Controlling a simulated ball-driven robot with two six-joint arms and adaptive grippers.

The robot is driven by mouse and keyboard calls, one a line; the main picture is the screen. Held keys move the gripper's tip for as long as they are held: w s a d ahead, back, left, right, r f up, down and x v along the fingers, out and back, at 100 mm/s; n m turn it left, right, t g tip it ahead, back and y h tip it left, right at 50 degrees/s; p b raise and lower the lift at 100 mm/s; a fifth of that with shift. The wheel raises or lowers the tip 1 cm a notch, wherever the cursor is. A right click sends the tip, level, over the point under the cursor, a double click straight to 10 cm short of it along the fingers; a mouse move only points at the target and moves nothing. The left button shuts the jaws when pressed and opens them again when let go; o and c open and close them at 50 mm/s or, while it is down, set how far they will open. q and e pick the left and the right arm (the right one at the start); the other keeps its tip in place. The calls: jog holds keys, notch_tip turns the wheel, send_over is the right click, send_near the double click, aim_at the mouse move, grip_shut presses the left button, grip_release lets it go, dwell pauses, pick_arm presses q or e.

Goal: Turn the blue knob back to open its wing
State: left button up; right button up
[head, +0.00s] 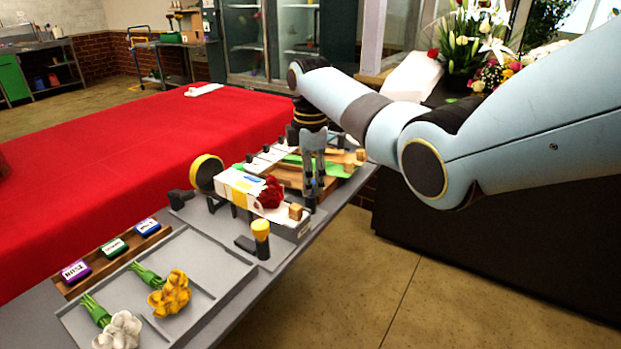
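My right gripper (313,180) comes down from above onto the far right part of the bouquet station. Its grey-blue fingers point down beside a red flower head (271,193). A small patch of blue shows at the fingertips. It may be the blue knob, but the fingers mostly hide it, and I cannot tell whether they grip it. A white wrap with a yellow band (238,186) lies on the station beside the red flower. The blue knob's wing cannot be made out clearly. My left gripper is not in view.
A yellow knob (261,229) stands at the station's near edge. A yellow-faced round part (207,173) stands at its left. A grey tray (211,289) holds yellow (170,293) and white flowers (119,331). Labelled blocks sit in a wooden rack (72,288). A red-covered table (140,170) lies behind.

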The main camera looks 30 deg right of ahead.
grip_shut()
jog(key=m+p, duration=0.2)
jog(key=p, duration=0.1)
jog(key=shift+r+m, duration=0.2)
jog(key=shift+m, duration=0.1)
jog(key=m+p, duration=0.2)
jog(key=m, duration=0.2)
jog(key=shift+m+p, duration=0.3)
jog(key=shift+p, duration=0.05)
jog(key=m+p, duration=0.2)
jog(key=m, duration=0.3)
jog(key=shift+f, duration=0.1)
jog(key=m+p, duration=0.1)
jog(key=m, duration=0.5)
